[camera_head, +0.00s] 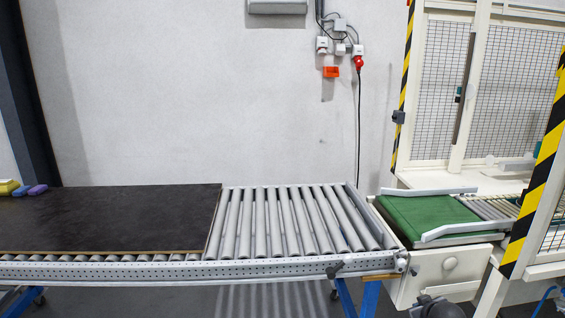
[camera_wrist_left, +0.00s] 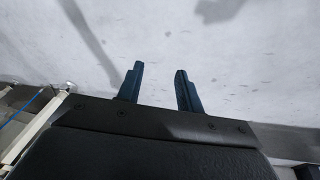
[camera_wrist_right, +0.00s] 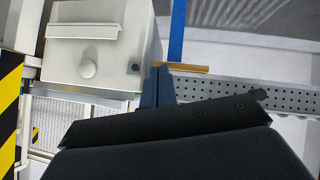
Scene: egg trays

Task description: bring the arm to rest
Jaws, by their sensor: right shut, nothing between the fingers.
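My left gripper (camera_wrist_left: 159,70) shows in the left wrist view with its two dark fingers apart and nothing between them. Pale, speckled floor or wall lies behind them. My right gripper (camera_wrist_right: 158,75) shows in the right wrist view with its fingers together and empty. Beyond its fingers are a cream box (camera_wrist_right: 105,50) and a perforated rail (camera_wrist_right: 245,93). Neither gripper's fingers can be made out in the head view.
A roller conveyor (camera_head: 290,222) carries a dark board (camera_head: 120,220). Small yellow (camera_head: 8,187) and purple (camera_head: 37,190) items sit at its far left. A green belt (camera_head: 425,214) and a caged frame with striped posts (camera_head: 540,165) stand at right.

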